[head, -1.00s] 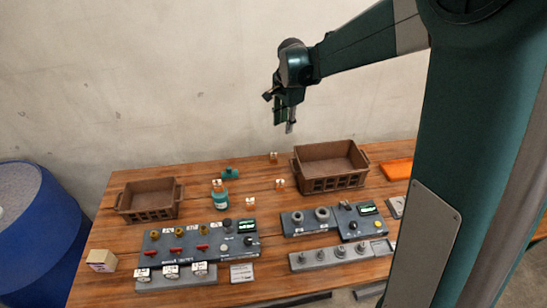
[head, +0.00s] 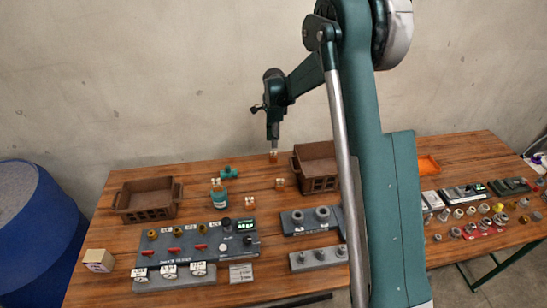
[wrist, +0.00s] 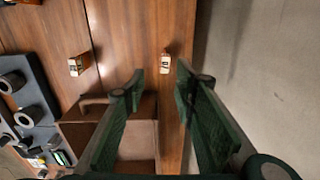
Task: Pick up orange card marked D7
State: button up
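Small orange-and-white cards stand on the table. One, the back card (head: 273,156), is right under my gripper (head: 273,147) in the head view. In the wrist view this card (wrist: 165,62) shows between and beyond the fingertips of my gripper (wrist: 158,88), which is open and empty. A second card (head: 280,184) stands nearer the front and shows at left in the wrist view (wrist: 78,66). A third card (head: 250,201) is in front of that. The marks are too small to read, so I cannot tell which is D7.
A brown crate (head: 299,177) stands close right of the back card, partly behind my arm. A teal bottle (head: 219,197), a teal fitting (head: 228,173) and another brown crate (head: 148,213) are to the left. Grey panels fill the front. The wall (wrist: 260,70) is close behind.

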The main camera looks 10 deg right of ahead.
aim_at(273, 152)
jog(key=f, duration=0.1)
jog(key=w+f, duration=0.1)
jog(key=f, duration=0.1)
jog(key=shift+a+m, duration=0.15)
jog(key=shift+m, duration=0.25)
jog(key=shift+f, duration=1.3)
jog(key=shift+f+b, duration=0.35)
jog(key=shift+f, duration=2.25)
jog(key=c, duration=0.8)
